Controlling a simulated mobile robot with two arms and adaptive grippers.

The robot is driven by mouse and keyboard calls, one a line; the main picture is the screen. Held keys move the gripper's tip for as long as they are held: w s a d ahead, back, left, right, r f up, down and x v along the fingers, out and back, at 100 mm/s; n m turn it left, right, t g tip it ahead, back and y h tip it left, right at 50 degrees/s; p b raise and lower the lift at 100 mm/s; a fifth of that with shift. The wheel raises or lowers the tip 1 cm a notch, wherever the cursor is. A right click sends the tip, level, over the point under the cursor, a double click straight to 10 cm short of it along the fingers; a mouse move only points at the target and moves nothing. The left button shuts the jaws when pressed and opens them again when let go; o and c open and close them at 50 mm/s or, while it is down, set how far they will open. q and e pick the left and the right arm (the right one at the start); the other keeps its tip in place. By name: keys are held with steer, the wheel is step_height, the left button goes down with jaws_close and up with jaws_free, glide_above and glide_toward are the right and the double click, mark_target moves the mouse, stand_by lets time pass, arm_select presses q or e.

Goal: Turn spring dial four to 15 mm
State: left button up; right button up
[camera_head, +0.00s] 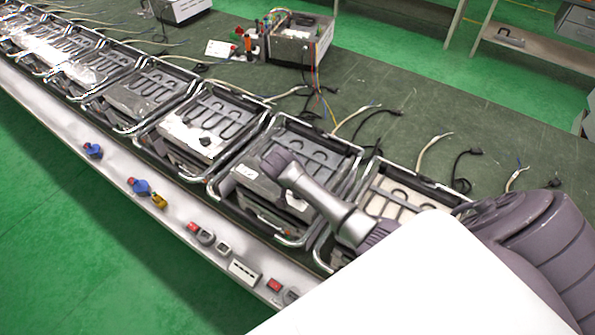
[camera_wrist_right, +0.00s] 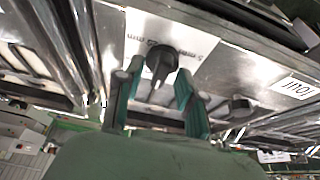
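In the right wrist view a dark spring dial (camera_wrist_right: 162,60) with a narrow pointer sits on a pale plate (camera_wrist_right: 196,45) with printed millimetre marks, only partly legible. My right gripper (camera_wrist_right: 158,76) has its two green-grey fingers apart, one on each side of the dial. I see gaps beside the dial, so it does not look clamped. I cannot tell the dial's exact setting. A second dark knob (camera_wrist_right: 240,106) lies to the right, outside the fingers. In the head view my right arm crosses the units, and its fingertips cannot be made out. My left gripper is not in view.
Metal-framed heating units (camera_head: 290,150) stand in a row along a green-topped bench (camera_head: 365,85). Colored switches and sockets (camera_head: 140,186) line the front ledge. Loose cables (camera_head: 430,150) lie behind the units. An instrument box (camera_head: 300,42) stands at the back.

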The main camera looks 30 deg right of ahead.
steer(key=v, duration=1.2)
stand_by(0.5)
